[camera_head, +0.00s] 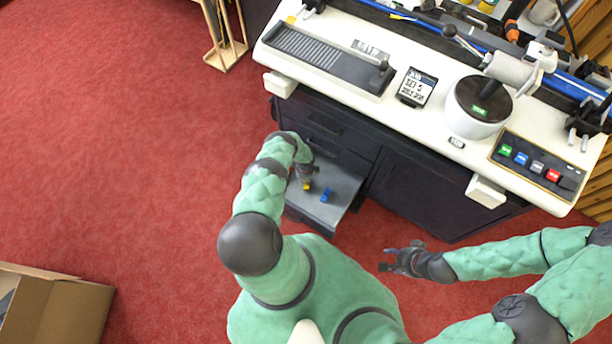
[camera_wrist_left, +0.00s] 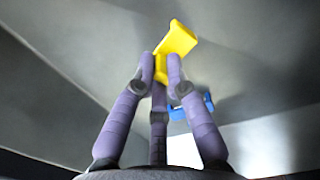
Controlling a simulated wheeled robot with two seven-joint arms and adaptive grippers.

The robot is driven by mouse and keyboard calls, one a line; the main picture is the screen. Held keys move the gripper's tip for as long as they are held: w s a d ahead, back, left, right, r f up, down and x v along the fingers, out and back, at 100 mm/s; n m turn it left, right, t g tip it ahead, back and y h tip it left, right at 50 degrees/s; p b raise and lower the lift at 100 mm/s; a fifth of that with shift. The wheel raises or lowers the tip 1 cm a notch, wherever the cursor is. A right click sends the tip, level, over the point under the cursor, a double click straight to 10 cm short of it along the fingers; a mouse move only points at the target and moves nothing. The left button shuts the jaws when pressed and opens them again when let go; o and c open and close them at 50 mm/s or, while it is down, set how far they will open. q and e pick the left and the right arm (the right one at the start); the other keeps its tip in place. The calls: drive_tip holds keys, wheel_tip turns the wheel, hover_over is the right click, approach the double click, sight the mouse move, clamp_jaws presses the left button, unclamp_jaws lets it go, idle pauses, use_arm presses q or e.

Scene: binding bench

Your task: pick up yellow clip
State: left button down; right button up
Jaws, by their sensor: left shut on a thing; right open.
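The yellow clip (camera_wrist_left: 177,39) is held between the fingertips of my left gripper (camera_wrist_left: 161,68), as the left wrist view shows. In the head view the yellow clip (camera_head: 307,187) is a small spot at the tip of my left gripper (camera_head: 304,183), over the open grey drawer (camera_head: 337,180). A blue clip (camera_head: 326,195) lies in the drawer to the right of the yellow one. It also shows in the left wrist view (camera_wrist_left: 205,106), partly behind a finger. My right gripper (camera_head: 388,258) is open and empty, over the floor to the right of the drawer.
The dark cabinet (camera_head: 415,190) stands under a white bench top (camera_head: 440,130) with a binding machine and a button panel (camera_head: 538,165). A cardboard box (camera_head: 60,310) is at the lower left. The red carpet on the left is mostly clear.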

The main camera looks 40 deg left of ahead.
use_arm(q)
wheel_tip(320, 180, up, 10)
drive_tip(key=p, duration=0.5)
drive_tip(key=shift+f, duration=0.2)
